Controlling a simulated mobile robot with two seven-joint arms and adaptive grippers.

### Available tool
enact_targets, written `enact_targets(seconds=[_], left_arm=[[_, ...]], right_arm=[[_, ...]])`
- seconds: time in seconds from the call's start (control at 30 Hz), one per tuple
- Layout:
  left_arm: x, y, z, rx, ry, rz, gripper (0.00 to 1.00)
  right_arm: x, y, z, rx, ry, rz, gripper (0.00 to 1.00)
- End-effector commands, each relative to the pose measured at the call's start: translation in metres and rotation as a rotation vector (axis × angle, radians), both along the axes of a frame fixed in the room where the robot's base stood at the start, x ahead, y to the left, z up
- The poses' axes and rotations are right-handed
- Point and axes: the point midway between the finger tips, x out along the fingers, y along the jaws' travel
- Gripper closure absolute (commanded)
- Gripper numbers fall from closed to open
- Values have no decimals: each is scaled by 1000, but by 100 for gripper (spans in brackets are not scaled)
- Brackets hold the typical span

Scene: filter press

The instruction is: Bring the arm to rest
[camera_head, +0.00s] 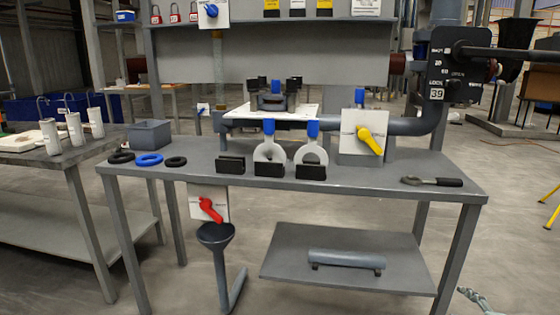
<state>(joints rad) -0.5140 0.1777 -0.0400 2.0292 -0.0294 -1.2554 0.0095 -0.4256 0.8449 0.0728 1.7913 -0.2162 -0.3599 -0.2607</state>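My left gripper does not show in the head view. A small grey-green jointed piece (476,299) at the bottom edge, right of the workbench (390,182), looks like the tip of my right gripper. It is cut off by the frame, and whether it is open or shut cannot be made out. It is low, apart from the bench leg, and nothing is seen held in it.
The bench carries black and blue rings (149,159), a grey bin (150,134), two white ring plates (311,157) in black holders and a wrench (432,181). A yellow-handled valve (371,140) stands behind. A grey pipe (346,261) lies on the lower shelf. The right floor is largely clear.

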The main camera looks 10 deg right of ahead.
Motion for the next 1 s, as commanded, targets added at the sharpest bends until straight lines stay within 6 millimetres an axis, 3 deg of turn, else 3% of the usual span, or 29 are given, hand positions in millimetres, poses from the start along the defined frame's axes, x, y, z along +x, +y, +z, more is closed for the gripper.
enact_targets(seconds=[0.03, 0.1, 0.2, 0.33, 0.5, 0.6, 1.0], left_arm=[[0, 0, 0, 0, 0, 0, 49], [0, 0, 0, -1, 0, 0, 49], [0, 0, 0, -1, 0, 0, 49], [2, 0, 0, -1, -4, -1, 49], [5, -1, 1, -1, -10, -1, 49], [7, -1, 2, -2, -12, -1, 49], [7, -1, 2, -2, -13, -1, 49]], right_arm=[[-21, 17, -32, 116, 48, -104, 48], [-51, 40, -70, 250, 122, -241, 48], [-95, 82, -116, 428, 239, -421, 48], [-148, 143, -155, 618, 391, -615, 48], [-194, 206, -174, 769, 543, -771, 48], [-208, 224, -177, 807, 589, -814, 48], [-213, 230, -178, 818, 608, -830, 48]])
